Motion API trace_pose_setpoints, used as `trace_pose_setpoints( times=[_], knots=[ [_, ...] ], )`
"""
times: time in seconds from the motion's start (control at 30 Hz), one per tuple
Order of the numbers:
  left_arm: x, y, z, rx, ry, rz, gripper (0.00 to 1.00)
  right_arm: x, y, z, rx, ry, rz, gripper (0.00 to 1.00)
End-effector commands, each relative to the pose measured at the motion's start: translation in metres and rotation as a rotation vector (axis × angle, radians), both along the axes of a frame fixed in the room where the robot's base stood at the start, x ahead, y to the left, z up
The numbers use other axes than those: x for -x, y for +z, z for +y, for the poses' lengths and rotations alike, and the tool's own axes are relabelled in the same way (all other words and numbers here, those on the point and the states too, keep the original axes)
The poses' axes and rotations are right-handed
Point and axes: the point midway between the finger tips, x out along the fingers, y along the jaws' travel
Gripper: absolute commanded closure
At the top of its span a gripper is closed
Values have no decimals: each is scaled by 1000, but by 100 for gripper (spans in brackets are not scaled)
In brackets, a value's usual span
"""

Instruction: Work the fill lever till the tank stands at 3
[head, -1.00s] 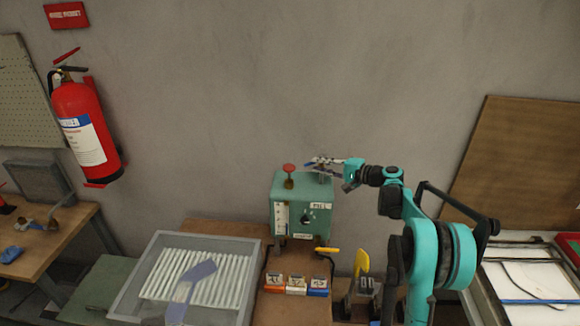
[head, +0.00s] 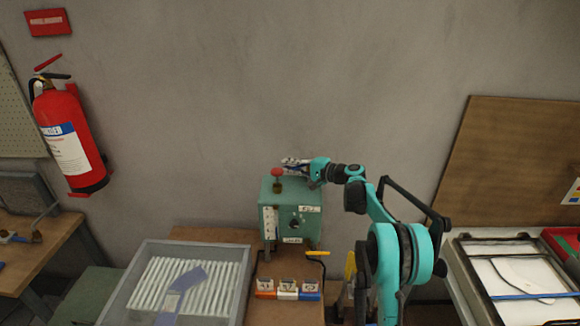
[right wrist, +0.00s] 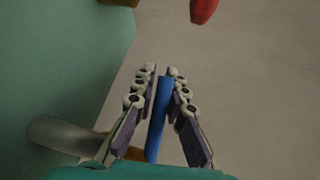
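The tank is a green box (head: 284,212) in the head view, with a FILL label and a dark round port on its front. A pale upright gauge strip (head: 269,221) runs down its left front; its reading is too small to make out. A red knob (head: 277,172) stands on top and also shows in the right wrist view (right wrist: 203,9). My right gripper (head: 290,164) is above the box top, beside the knob. My left gripper is out of view.
Small labelled bins (head: 287,290) stand in front. A fire extinguisher (head: 70,140) hangs at left. A brown board (head: 525,170) leans at right.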

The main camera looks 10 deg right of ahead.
Motion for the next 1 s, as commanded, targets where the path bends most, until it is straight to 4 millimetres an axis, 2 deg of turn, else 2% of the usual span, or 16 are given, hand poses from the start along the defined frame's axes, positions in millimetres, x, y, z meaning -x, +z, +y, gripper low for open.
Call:
trace_pose_setpoints(
  times=[0.37, 0.73, 1.0],
  knots=[
    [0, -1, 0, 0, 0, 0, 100, -1, 0, 1, 1, -15, 1, 100],
    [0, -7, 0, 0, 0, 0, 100, -22, -1, -5, 2, -323, 1, 100],
    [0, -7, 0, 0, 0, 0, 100, -26, 0, -9, 0, -389, 0, 100]
  ],
)
